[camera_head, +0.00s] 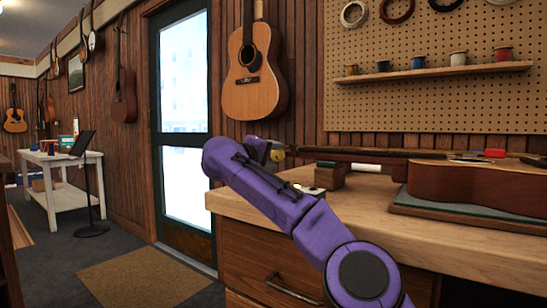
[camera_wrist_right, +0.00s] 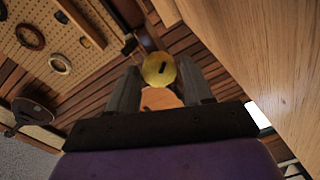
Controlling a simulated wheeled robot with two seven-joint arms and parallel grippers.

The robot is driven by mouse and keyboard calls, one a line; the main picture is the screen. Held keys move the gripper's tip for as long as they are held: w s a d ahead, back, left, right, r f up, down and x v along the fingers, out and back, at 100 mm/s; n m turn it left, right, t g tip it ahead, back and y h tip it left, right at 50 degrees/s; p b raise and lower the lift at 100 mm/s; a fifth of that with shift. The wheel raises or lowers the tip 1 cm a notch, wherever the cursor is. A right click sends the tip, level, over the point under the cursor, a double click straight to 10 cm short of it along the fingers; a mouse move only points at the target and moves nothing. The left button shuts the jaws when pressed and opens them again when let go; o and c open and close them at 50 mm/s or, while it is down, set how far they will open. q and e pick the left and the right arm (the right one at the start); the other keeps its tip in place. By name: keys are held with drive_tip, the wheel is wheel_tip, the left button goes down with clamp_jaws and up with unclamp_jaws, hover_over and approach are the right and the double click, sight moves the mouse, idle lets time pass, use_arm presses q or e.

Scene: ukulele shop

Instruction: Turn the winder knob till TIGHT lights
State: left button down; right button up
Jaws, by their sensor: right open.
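The winder knob is a round, brass-yellow disc with a dark slot (camera_wrist_right: 159,70) in the right wrist view. It sits between the tips of my right gripper (camera_wrist_right: 160,78), with a finger on each side. The fingers are open, and I cannot tell whether either touches it. In the head view my right gripper (camera_head: 268,149) is over the bench's left end, and a bit of yellow (camera_head: 277,155) shows beside it. A stringed instrument (camera_head: 470,184) lies on the bench, its neck pointing left to the gripper. I see no TIGHT light. My left gripper is out of view.
A wooden block (camera_head: 331,178) stands under the neck on the bench (camera_head: 235,204). The instrument's body rests on a dark mat (camera_head: 450,215). A guitar (camera_head: 254,82) hangs on the wall behind, beside a pegboard shelf (camera_head: 430,73) with small pots. The bench front is clear.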

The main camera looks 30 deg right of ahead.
drive_tip(key=b+v, duration=0.1)
drive_tip(key=v, duration=0.9)
drive_tip(key=shift+f, duration=0.1)
drive_tip(key=shift+f, duration=0.1)
